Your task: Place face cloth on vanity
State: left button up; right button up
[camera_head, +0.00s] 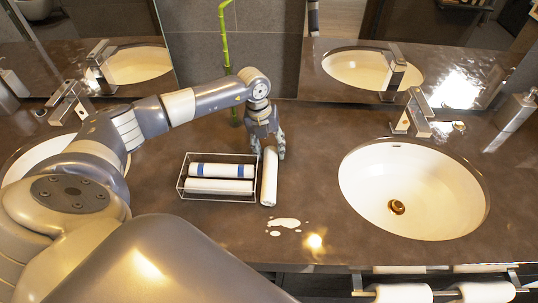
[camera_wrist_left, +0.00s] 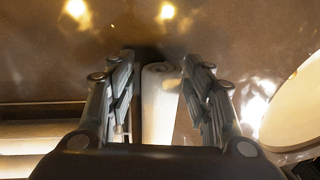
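A rolled white face cloth (camera_head: 269,180) lies on the brown vanity (camera_head: 320,255), just right of the wire basket (camera_head: 217,198). My left gripper (camera_head: 268,148) is at the far end of this roll. In the left wrist view the roll (camera_wrist_left: 159,105) lies between the two fingers of the left gripper (camera_wrist_left: 157,65). The fingers are open, with a visible gap on the roll's left side; the right finger is very close to it. My right gripper is not in view.
The basket holds rolled cloths, one with blue bands (camera_head: 221,170). White spill spots (camera_head: 284,223) lie in front of the loose roll. A sink (camera_head: 413,195) is to the right, with a faucet (camera_head: 412,115) behind it. A green stalk (camera_head: 226,50) stands behind the basket.

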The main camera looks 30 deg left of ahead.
pick_arm(q)
jog(key=c, duration=0.5)
jog(key=shift+o, duration=0.2)
